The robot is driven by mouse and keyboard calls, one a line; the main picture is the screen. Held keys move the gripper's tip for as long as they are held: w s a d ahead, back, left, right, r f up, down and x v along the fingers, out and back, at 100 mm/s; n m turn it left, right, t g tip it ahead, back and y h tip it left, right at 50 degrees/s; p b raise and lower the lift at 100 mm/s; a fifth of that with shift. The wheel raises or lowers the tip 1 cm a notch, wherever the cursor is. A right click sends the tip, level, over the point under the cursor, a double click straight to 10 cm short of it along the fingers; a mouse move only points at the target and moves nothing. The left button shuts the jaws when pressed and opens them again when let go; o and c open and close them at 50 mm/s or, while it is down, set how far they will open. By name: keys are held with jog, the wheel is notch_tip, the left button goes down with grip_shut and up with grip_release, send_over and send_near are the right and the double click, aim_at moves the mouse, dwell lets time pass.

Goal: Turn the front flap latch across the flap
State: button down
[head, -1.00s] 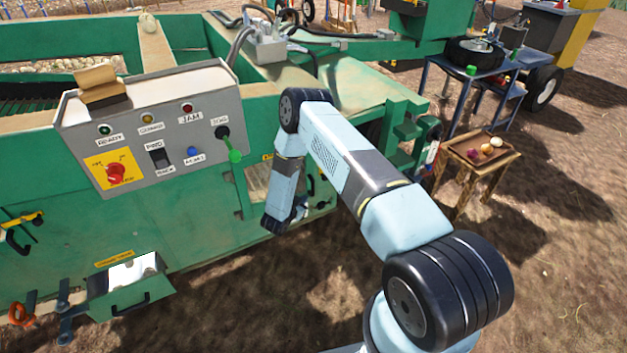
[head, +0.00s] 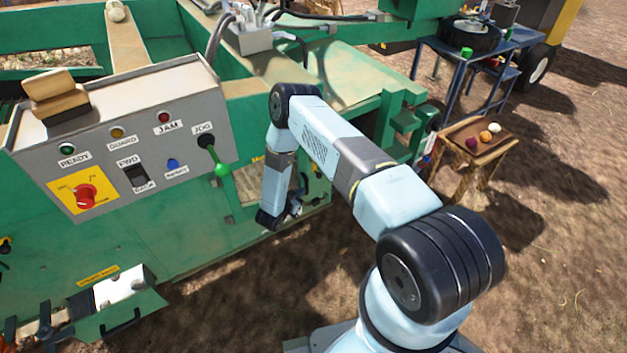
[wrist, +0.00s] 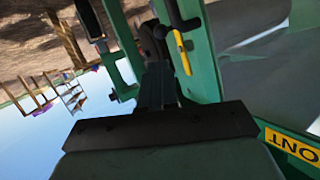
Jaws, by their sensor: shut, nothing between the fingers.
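In the wrist view, a short yellow-handled lever (wrist: 182,52) with a black mount, which looks like the front flap latch, sits on a green frame. My gripper (wrist: 157,82) is shut and empty, its dark fingers just left of and below the lever in the picture. I cannot tell whether they touch it. A yellow label (wrist: 292,146) ending in "ONT" shows at the right, upside down. In the head view, my gripper (head: 287,212) hangs low beside the green machine's side, and the latch is hard to make out there.
The grey control panel (head: 125,140) with a green-knobbed lever (head: 221,169) is left of my arm. A small wooden table (head: 470,150) with onions stands to the right. Open dirt ground (head: 560,270) lies right of the machine.

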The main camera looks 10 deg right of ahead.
aim_at(317, 177)
jog(key=x, duration=1.4)
jog(key=shift+a, duration=0.1)
